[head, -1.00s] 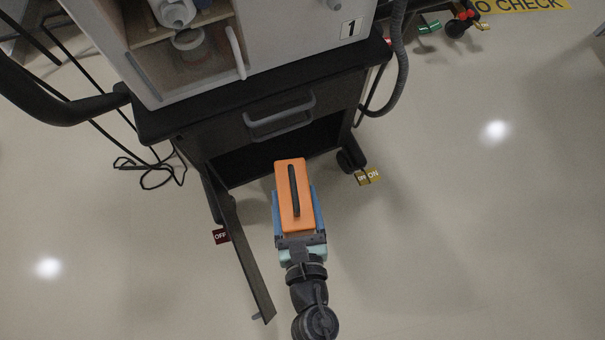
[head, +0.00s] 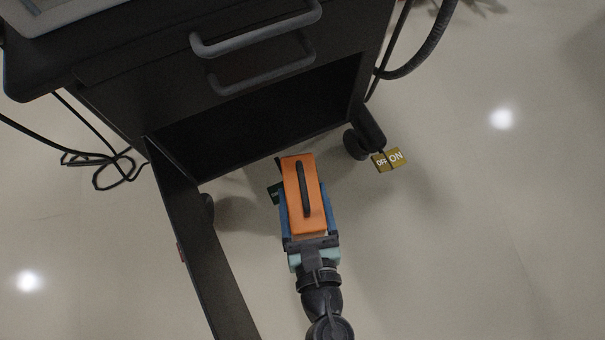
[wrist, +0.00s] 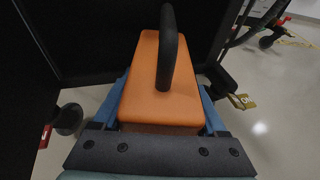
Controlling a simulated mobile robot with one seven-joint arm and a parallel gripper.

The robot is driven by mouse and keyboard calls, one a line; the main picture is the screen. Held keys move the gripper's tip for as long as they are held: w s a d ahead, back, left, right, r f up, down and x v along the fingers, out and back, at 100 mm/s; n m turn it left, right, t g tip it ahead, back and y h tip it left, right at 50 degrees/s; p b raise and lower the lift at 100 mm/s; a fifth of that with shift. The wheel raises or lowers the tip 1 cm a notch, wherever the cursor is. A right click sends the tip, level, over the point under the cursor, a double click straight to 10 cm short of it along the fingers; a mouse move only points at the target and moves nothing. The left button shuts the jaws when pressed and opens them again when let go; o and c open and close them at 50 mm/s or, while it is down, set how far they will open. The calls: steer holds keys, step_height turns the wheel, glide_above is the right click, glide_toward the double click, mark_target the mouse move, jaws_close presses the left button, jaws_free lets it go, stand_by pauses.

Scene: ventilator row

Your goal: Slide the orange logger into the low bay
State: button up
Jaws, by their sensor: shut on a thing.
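The orange logger (head: 291,200) is a box with a dark handle along its top. My gripper (head: 304,208) is shut on it, with blue fingers along its two sides. In the wrist view the logger (wrist: 150,92) points away from me toward the dark cart. The low bay (head: 262,122) is the dark opening at the bottom of the black cart, below the drawer handles. The logger's far end is in front of the bay's lower edge, outside it. The bay's inside is too dark to make out.
An open door panel (head: 205,255) swings out on the left of the bay. A caster with an ON/OFF tag (head: 389,160) stands at the bay's right. A cable (head: 105,165) lies on the floor at left. The floor at right is clear.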

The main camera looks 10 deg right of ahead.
mark_target(283, 158)
steer(key=shift+w+a+f+p, duration=0.15)
steer(key=shift+w+p, duration=0.3)
steer(key=shift+w, duration=0.3)
steer(key=shift+w+a+p, duration=0.1)
steer(key=shift+w+p, duration=0.3)
steer(key=shift+w, duration=0.3)
steer(key=w, duration=0.2)
steer(key=w+a+p, duration=0.1)
steer(key=w, duration=0.1)
steer(key=w+p, duration=0.1)
steer(key=w, duration=0.1)
steer(key=shift+w+a+f, duration=0.15)
steer(key=shift+f, duration=0.2)
steer(key=w, duration=0.3)
steer(key=w+a, duration=0.1)
steer(key=w, duration=0.3)
steer(key=w+a, duration=0.1)
steer(key=w, duration=0.3)
steer(key=shift+a+f, duration=0.2)
steer(key=shift+f, duration=0.2)
steer(key=shift+w+a+f, duration=0.1)
steer(key=shift+w+a, duration=0.05)
steer(key=shift+w, duration=0.45)
steer(key=shift+w+a, duration=0.1)
steer(key=shift+w, duration=0.45)
steer(key=shift+w+a+f+b, duration=0.1)
steer(key=shift+w+f+b, duration=0.4)
steer(key=shift+w+b, duration=0.15)
steer(key=shift+f, duration=0.15)
